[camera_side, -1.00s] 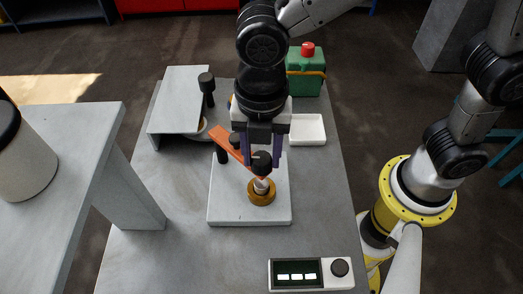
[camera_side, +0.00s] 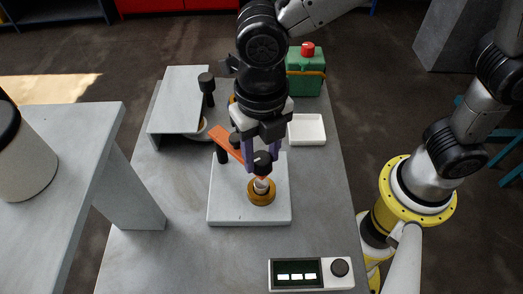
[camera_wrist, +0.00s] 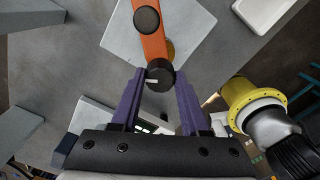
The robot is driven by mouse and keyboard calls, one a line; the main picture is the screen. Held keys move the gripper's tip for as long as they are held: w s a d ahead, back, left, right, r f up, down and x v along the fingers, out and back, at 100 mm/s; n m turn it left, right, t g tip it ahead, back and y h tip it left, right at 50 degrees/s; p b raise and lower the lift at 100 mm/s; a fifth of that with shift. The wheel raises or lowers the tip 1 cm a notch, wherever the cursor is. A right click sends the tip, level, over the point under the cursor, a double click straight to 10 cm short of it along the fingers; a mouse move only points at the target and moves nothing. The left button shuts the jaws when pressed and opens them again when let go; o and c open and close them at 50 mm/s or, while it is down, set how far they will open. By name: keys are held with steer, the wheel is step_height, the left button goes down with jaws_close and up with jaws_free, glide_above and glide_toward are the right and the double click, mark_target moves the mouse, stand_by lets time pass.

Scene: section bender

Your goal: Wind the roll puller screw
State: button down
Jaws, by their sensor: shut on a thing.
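The roll puller stands on a pale square plate (camera_side: 225,207), which also shows in the wrist view (camera_wrist: 200,20). It has an orange bar (camera_side: 224,137) and a black screw head (camera_side: 262,168) above a metal shaft and a brass-coloured ring (camera_side: 262,196). In the wrist view the screw head (camera_wrist: 160,75) carries a white mark and sits at the end of the orange bar (camera_wrist: 154,48). My gripper (camera_side: 262,158) points down with its purple fingers on both sides of the head, shut on it. The fingers partly hide the bar in the side view.
A control box (camera_side: 310,273) with a lit display and dark knob stands at the front. A white tray (camera_side: 307,130) and a green box with a red button (camera_side: 304,72) are behind on the right. A grey bent sheet stand (camera_side: 180,100) is at left rear.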

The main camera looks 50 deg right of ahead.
mark_target(261, 158)
steer(key=n, duration=0.5)
steer(key=shift+r+n, duration=0.1)
steer(key=shift+n, duration=0.2)
steer(key=n, duration=0.4)
steer(key=shift+n, duration=0.3)
steer(key=shift+c, duration=2)
jaws_free()
step_height(261, 158, up, 14)
